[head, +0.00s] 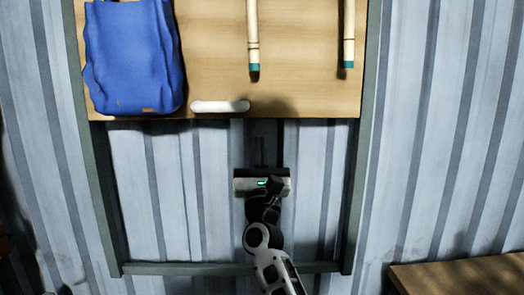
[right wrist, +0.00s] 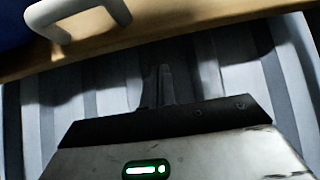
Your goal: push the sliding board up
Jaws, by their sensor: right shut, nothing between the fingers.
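The sliding board (head: 215,60) is a light wooden panel held upright in a grey-green frame (head: 355,195). Its lower edge lies about mid-height in the head view. A white handle (head: 220,106) is fixed near that edge, left of centre. My right gripper (head: 260,152) is shut and empty, below the board's lower edge and a little right of the handle. In the right wrist view, the closed dark fingers (right wrist: 160,87) point toward the board's lower edge (right wrist: 200,45), with the handle (right wrist: 75,18) at upper left. I see no clear contact. My left gripper is out of view.
A blue bag (head: 132,55) hangs on the board's left side. Two rattan sticks with teal bands, one central (head: 253,35) and one right (head: 347,30), hang on it. Corrugated grey wall (head: 440,150) shows behind and around the frame. A wooden tabletop (head: 460,276) is at lower right.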

